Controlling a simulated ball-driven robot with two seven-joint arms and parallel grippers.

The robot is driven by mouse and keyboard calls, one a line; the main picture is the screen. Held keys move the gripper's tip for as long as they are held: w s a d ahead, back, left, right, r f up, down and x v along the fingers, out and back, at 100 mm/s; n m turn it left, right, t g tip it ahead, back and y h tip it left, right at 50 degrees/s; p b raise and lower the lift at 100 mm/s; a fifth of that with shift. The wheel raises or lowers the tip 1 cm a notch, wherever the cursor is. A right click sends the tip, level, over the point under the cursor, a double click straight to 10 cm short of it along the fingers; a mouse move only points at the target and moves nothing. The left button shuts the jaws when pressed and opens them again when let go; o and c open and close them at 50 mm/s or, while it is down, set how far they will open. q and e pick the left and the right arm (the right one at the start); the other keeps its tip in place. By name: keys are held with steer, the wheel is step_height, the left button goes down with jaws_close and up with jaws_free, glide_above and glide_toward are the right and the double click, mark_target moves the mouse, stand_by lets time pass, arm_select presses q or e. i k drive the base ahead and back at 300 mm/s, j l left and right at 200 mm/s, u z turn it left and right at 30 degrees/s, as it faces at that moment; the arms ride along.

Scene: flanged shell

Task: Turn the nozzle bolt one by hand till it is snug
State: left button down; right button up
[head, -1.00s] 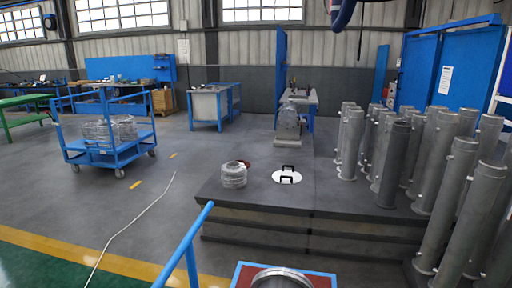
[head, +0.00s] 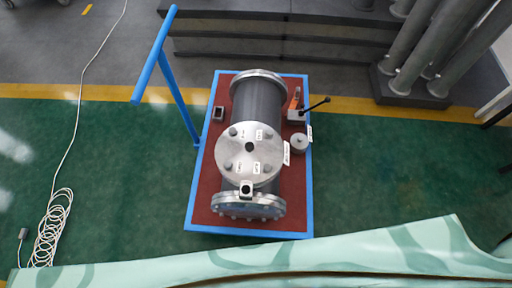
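A grey flanged shell (head: 257,106) lies on a red-topped blue cart in the head view. A round nozzle cover (head: 233,163) faces up on it, with several bolt heads near its rim and small white labels beside them. One nozzle bolt (head: 233,132) shows at the upper left of the cover; the labels are too small to read, so I cannot tell which bolt is number one. The dark hole (head: 249,146) is at the cover's middle. Neither of my grippers is in view.
The cart top (head: 212,190) also bears a small dark square box (head: 218,113), a tool with a black handle (head: 316,105) and a small round metal part (head: 299,143). The blue cart handle (head: 155,54) rises at left. A pale green patterned surface (head: 330,262) crosses the bottom. A cable (head: 50,228) lies on the floor.

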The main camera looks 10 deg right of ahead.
mark_target(268, 167)
steer(key=l+u, duration=0.1)
steer(key=l, duration=0.35)
steer(key=k+l+u, duration=0.15)
steer(key=l, duration=0.3)
steer(key=k+l+u, duration=0.1)
steer(key=l, duration=0.3)
